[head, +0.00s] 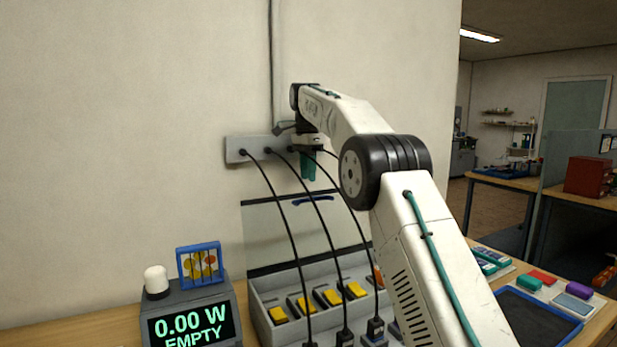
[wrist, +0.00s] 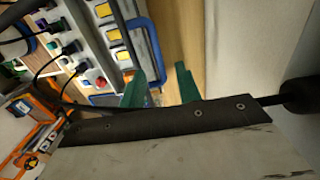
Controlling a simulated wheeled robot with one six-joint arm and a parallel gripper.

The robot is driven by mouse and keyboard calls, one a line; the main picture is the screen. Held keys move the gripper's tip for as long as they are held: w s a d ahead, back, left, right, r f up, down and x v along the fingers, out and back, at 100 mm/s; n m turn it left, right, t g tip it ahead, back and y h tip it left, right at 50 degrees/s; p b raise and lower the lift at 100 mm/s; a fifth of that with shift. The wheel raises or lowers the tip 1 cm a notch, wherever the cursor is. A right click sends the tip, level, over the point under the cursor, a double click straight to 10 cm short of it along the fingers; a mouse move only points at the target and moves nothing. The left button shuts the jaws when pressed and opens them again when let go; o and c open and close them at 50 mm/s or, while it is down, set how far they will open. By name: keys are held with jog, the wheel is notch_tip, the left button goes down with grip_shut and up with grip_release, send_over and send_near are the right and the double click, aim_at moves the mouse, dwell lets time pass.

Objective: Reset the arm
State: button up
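My arm rises from the lower right of the head view and bends at its black elbow. Its wrist is high in front of the wall, near the socket strip. My gripper (head: 307,165) points down there, partly hidden by a black cable. In the wrist view its two teal fingers (wrist: 161,88) stand apart with bare wooden bench and the case's edge behind the gap. Nothing shows between them, so it is open and empty. I cannot tell whether the wrist touches the strip or cables.
Black cables hang from a grey wall strip (head: 233,149) into an open grey case (head: 262,294) with several yellow blocks. A meter (head: 225,294) reads "0.00 W EMPTY". A blue-rimmed tray (head: 537,322) and small coloured items lie on the right. Bare wall is at left.

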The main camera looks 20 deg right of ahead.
dwell(0.3)
jog(key=s+r, duration=0.1)
jog(key=s+a+r+n, duration=0.1)
jog(key=s, duration=0.1)
jog(key=s+r+n, duration=0.1)
jog(key=shift+s+a, duration=0.15)
jog(key=shift+a, duration=0.1)
jog(key=s+a+r+n+t, duration=0.1)
jog(key=s+a+n, duration=0.15)
jog(key=s, duration=0.75)
jog(key=s+a+r+n, duration=0.15)
jog(key=s+n, duration=0.25)
jog(key=s, duration=0.6)
jog(key=s+a+f+n, duration=0.1)
jog(key=s+f+n, duration=0.3)
jog(key=s+f, duration=0.5)
jog(key=s+a+f+n+t, duration=0.1)
jog(key=s+f+n, duration=0.4)
jog(key=s+f, duration=0.5)
jog(key=s+a, duration=0.1)
jog(key=s, duration=0.7)
jog(key=shift+s+a+f, duration=0.2)
jog(key=shift+s+f, duration=0.1)
jog(key=shift+s, duration=0.1)
